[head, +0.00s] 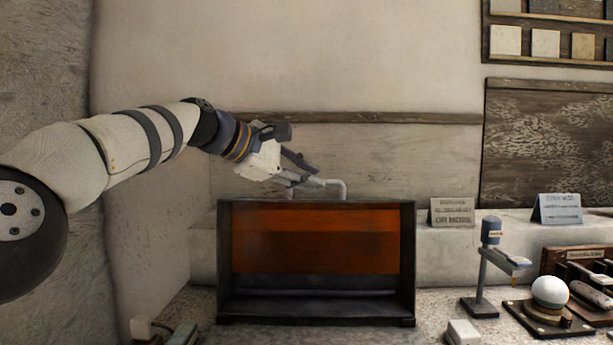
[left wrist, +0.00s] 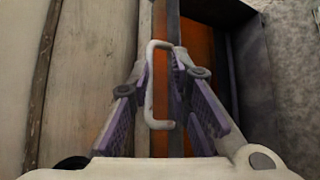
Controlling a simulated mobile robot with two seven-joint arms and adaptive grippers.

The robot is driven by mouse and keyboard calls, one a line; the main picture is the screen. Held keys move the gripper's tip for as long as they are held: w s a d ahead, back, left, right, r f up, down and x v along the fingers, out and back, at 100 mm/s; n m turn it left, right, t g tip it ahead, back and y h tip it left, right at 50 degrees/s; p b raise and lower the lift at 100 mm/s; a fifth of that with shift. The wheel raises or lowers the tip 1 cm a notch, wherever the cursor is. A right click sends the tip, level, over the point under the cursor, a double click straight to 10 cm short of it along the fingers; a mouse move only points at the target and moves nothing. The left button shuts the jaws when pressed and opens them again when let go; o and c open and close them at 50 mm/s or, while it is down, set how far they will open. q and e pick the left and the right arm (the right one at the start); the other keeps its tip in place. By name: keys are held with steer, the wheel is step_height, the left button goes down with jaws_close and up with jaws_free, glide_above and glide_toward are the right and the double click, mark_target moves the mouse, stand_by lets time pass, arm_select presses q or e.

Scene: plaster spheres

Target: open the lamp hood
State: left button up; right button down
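The lamp hood (head: 408,262) is a wide dark box with an orange front panel (head: 318,240), standing at the centre of the head view. A pale bracket-shaped handle (head: 338,184) rises at its top edge. My left gripper (head: 306,178) is at the handle, reaching in from the upper left. In the left wrist view, the handle (left wrist: 150,88) lies between the two purple-padded fingers of the gripper (left wrist: 163,75). The fingers are apart, with a gap beside the handle; the left finger is very close to it, and contact is unclear. My right gripper is not in view.
A small stand with a blue-topped post (head: 490,232) and a white sphere on a dark base (head: 550,291) are to the right. A small pale block (head: 463,332) lies in front. A wooden ledge (head: 425,118) runs along the wall behind the hood.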

arm_select(q)
steer(key=shift+f, duration=0.1)
steer(key=v, duration=1.2)
